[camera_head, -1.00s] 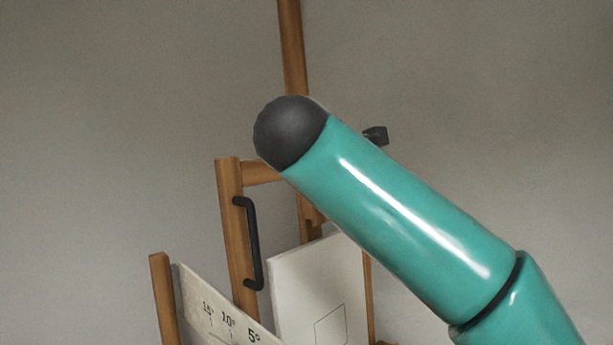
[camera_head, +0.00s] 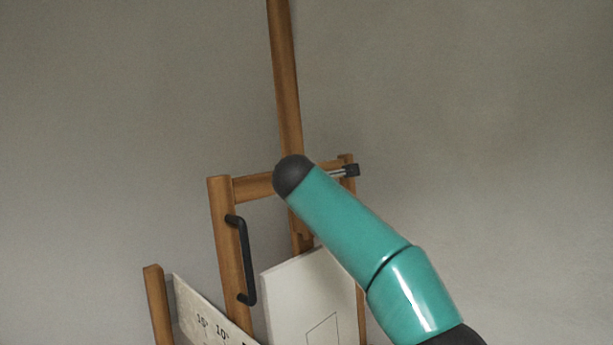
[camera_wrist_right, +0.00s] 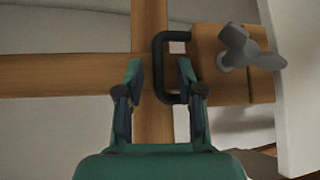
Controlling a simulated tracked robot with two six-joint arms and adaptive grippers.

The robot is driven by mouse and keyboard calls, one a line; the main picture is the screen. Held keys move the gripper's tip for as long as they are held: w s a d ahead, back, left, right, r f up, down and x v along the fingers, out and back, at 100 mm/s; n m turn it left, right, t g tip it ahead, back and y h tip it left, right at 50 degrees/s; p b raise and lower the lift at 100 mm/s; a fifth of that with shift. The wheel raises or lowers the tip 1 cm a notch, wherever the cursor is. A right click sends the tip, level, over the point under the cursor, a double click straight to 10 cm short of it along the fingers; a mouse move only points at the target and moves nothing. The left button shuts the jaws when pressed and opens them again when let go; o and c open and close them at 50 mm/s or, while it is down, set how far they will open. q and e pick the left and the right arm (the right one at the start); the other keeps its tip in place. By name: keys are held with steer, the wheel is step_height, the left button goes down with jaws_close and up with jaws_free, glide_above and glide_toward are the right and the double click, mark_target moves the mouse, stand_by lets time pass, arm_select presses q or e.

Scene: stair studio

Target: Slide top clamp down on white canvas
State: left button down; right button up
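The white canvas (camera_head: 290,295) stands on the wooden easel in the head view, with a rectangle outlined on it. My right arm crosses in front of its upper right. In the right wrist view the clamp is a wooden block (camera_wrist_right: 207,65) with a grey wing knob (camera_wrist_right: 245,50) and a black U-shaped handle (camera_wrist_right: 159,60). A white panel at the right edge (camera_wrist_right: 297,80) looks like the canvas. My right gripper (camera_wrist_right: 159,72) is open, its fingertips on either side of the handle's bar; contact cannot be told. My left gripper is not in view.
The easel mast (camera_head: 284,80) rises above a wooden crossbar (camera_head: 254,187). A side post (camera_head: 226,250) carries another black handle (camera_head: 246,260). A board with angle marks (camera_head: 195,300) is at lower left. The wall area on the right is bare.

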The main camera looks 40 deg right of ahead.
steer(key=shift+w+d, duration=0.1)
jaws_close()
stand_by(0.3)
